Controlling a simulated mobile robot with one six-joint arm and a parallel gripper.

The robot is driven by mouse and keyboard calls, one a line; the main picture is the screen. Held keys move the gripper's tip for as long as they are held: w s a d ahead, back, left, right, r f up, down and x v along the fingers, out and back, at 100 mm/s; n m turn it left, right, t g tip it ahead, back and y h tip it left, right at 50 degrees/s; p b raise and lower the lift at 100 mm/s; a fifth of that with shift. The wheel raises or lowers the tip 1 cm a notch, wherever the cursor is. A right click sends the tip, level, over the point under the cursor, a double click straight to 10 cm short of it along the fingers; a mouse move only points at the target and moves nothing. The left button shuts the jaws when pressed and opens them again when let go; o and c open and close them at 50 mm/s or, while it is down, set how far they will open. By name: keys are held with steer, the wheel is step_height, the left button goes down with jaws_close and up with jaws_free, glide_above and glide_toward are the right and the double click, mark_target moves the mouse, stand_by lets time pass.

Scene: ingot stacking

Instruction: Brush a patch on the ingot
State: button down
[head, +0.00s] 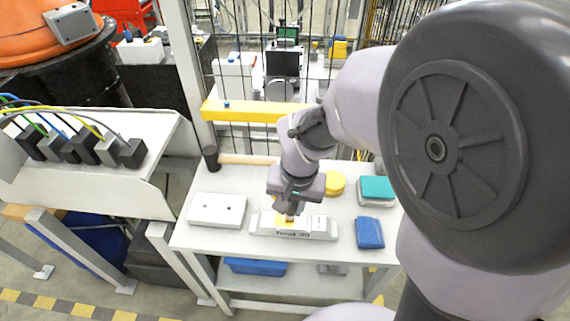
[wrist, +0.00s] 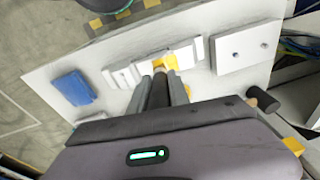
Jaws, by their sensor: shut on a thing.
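The pale grey ingot (head: 318,229) lies on the white table, with dark lettering on its front face. It also shows in the wrist view (wrist: 122,76). My gripper (head: 291,208) points down over the ingot's middle. In the wrist view, my gripper (wrist: 165,78) is shut on a small brush (wrist: 162,62), of which mainly a yellow part shows at the fingertips. The brush's lower end is at or just above the ingot's top; contact is hard to tell. Yellow also shows on the ingot's top beside the fingertips in the head view. The brush's bristles are hidden.
On the table (head: 190,238) are a white plate with two holes (head: 217,210), a black-headed mallet (head: 211,158), a yellow round thing (head: 335,183), a teal-topped block (head: 377,188) and a blue cloth (head: 370,232). A yellow bar (head: 250,111) and wire fence stand behind.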

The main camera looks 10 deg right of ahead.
steer(key=c, duration=2)
jaws_free()
steer(key=shift+s+f, duration=0.1)
steer(key=shift+f, duration=0.05)
jaws_close()
step_height(320, 180, up, 4)
steer(key=p, duration=0.3)
steer(key=shift+p, duration=0.3)
